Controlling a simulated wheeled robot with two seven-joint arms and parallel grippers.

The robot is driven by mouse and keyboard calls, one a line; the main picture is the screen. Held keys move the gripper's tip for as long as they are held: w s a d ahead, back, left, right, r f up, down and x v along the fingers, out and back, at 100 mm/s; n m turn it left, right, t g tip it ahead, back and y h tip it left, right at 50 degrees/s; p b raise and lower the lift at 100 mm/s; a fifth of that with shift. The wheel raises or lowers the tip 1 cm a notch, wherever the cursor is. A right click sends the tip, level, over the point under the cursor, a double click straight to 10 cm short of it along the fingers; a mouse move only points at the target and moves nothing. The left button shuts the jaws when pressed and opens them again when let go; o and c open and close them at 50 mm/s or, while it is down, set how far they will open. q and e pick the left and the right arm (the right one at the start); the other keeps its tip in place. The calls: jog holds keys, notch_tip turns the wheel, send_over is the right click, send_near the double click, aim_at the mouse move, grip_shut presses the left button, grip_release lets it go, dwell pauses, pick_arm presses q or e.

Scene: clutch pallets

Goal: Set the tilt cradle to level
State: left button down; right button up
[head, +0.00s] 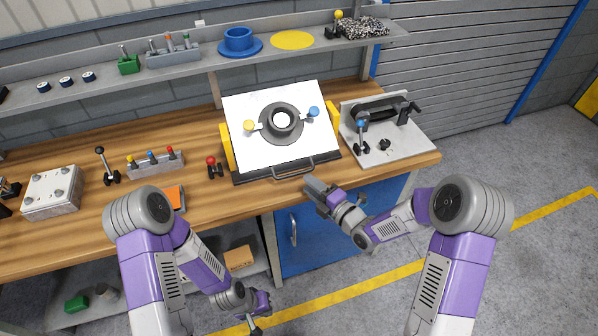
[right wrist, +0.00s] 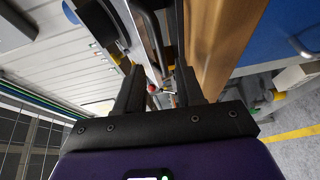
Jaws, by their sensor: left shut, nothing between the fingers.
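The tilt cradle (head: 290,155) stands on the bench, with a white plate, yellow side brackets and a dark front bar handle (head: 293,171). The plate looks tilted toward me, but its exact angle is hard to tell. A dark ring with one yellow and one blue knob sits on it. My right gripper (head: 312,186) is just in front of the bench edge, below and right of the handle, apart from it. In the right wrist view its fingers (right wrist: 160,88) are spread and empty. My left gripper (head: 255,325) is low at the bottom, shut and empty, away from the bench.
Right of the cradle is a grey fixture (head: 385,130) with a blue-knobbed lever. Left are a red-knobbed lever (head: 213,167), a block with coloured levers (head: 155,160) and a metal box (head: 52,192). A shelf (head: 190,67) runs behind. Floor before the bench is free.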

jog(key=x, duration=0.5)
jog(key=shift+w+a, duration=0.2)
grip_shut()
